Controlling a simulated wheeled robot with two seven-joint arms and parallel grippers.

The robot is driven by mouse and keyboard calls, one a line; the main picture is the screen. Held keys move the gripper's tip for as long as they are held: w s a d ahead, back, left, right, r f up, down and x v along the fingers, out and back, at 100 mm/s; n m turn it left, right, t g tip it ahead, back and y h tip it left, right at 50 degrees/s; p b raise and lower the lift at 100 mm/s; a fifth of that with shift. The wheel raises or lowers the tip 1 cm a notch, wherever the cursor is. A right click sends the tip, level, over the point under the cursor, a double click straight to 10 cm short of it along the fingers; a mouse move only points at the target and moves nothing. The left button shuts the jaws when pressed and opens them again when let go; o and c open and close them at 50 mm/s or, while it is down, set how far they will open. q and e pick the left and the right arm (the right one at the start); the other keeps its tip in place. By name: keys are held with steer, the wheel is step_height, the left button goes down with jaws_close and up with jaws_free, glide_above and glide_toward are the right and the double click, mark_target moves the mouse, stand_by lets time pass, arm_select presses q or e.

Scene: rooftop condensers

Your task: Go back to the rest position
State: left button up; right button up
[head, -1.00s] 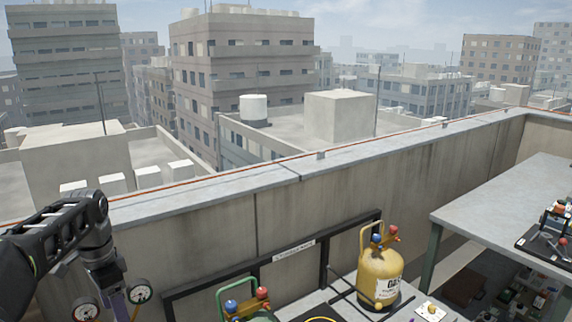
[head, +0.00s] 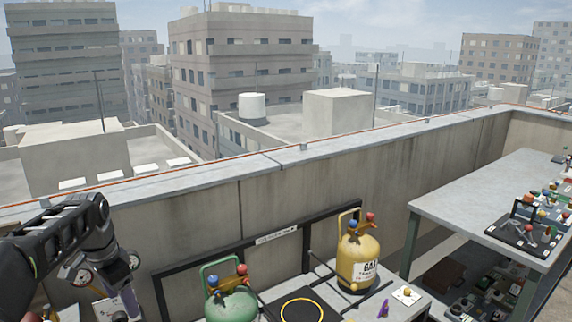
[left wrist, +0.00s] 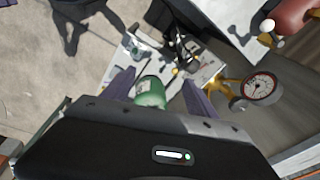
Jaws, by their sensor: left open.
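My left arm enters the head view at the lower left. Its gripper (head: 125,302) points down with purple fingers, partly cut off by the bottom edge. In the left wrist view the two purple fingers (left wrist: 157,82) stand apart with nothing clearly held between them. A green cylinder (left wrist: 150,92) shows beyond them, apparently lower down. A round gauge (left wrist: 258,88) on a yellow fitting is to their right. In the head view two dark-rimmed gauges (head: 82,276) sit close around the left gripper; contact cannot be told. My right gripper is not in view.
A green cylinder (head: 230,304) and a yellow gas cylinder (head: 358,262) stand before a black rail (head: 200,262). A black mat with a yellow ring (head: 302,311) lies between them. A grey bench (head: 465,205) with small items is at right. A parapet (head: 330,148) runs behind.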

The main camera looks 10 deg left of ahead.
arm_select(q)
steer(key=w+d+f+n+t, duration=0.3)
steer(key=w+d+f, duration=0.3)
steer(key=f, duration=0.3)
steer(key=s+d+f+n+h, duration=0.1)
steer(key=s+d+f+n, duration=0.15)
steer(key=d+f, duration=0.65)
steer(key=s+d+f+n+h, duration=0.1)
steer(key=s+d+f+h, duration=0.15)
steer(key=d+f, duration=0.6)
steer(key=s+d+f+g, duration=0.1)
steer(key=s+d+f, duration=0.3)
steer(key=s, duration=0.5)
steer(key=s+d+f+g+b, duration=0.1)
steer(key=s+d+f, duration=0.3)
steer(key=s, duration=0.5)
steer(key=s+d+f+g+b, duration=0.1)
steer(key=s+d+f+g, duration=0.1)
steer(key=s+d+f, duration=0.2)
steer(key=s+f+n, duration=0.1)
steer(key=s+f, duration=0.2)
steer(key=s, duration=0.3)
steer(key=shift+h, duration=0.35)
steer(key=shift+f, duration=0.1)
